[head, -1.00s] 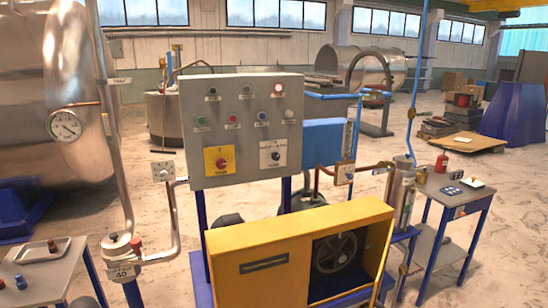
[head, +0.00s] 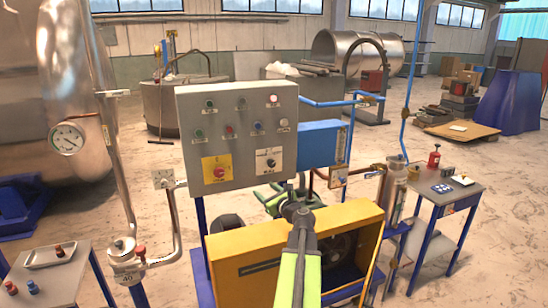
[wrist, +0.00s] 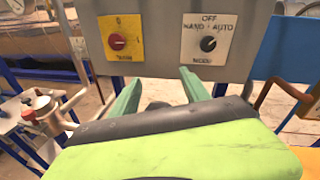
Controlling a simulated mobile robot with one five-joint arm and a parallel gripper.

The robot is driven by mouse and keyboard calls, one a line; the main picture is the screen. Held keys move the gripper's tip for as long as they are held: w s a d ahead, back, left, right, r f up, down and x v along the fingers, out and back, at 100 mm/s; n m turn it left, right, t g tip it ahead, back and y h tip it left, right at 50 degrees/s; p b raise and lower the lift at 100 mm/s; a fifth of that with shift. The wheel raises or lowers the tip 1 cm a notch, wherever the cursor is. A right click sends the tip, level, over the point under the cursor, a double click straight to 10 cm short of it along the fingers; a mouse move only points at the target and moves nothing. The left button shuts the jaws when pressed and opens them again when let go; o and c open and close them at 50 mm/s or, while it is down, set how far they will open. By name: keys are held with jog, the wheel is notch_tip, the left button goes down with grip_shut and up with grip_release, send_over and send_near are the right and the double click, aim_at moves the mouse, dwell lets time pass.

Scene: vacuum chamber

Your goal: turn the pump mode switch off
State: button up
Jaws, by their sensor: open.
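The pump mode switch is a black knob on a white plate, on the lower right of the grey control panel (head: 235,120). In the head view the knob (head: 270,163) is small; in the wrist view the knob (wrist: 208,44) has OFF above it, HAND to the left and AUTO to the right. Its white mark seems to slant up and right, toward AUTO, but this is hard to tell. My gripper (head: 285,190) is open and empty, below and in front of the panel. In the wrist view its green fingers (wrist: 160,78) are spread below the plates, apart from the knob.
A red knob on a yellow plate (wrist: 118,42) sits left of the mode switch. The yellow pump housing (head: 235,265) stands below. Pipes flank the panel, and a blue box (head: 318,143) adjoins its right side.

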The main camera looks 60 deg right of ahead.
aim_at(272, 164)
jog(key=s+d+r+m+h, duration=0.3)
jog(key=s+d+m, duration=0.2)
jog(key=s+d, duration=0.15)
jog(key=shift+n+g, duration=0.3)
jog(key=shift+g, duration=0.1)
jog(key=x, duration=1.6)
jog(key=shift+w+f, duration=0.25)
jog(key=shift+w, duration=0.15)
grip_shut()
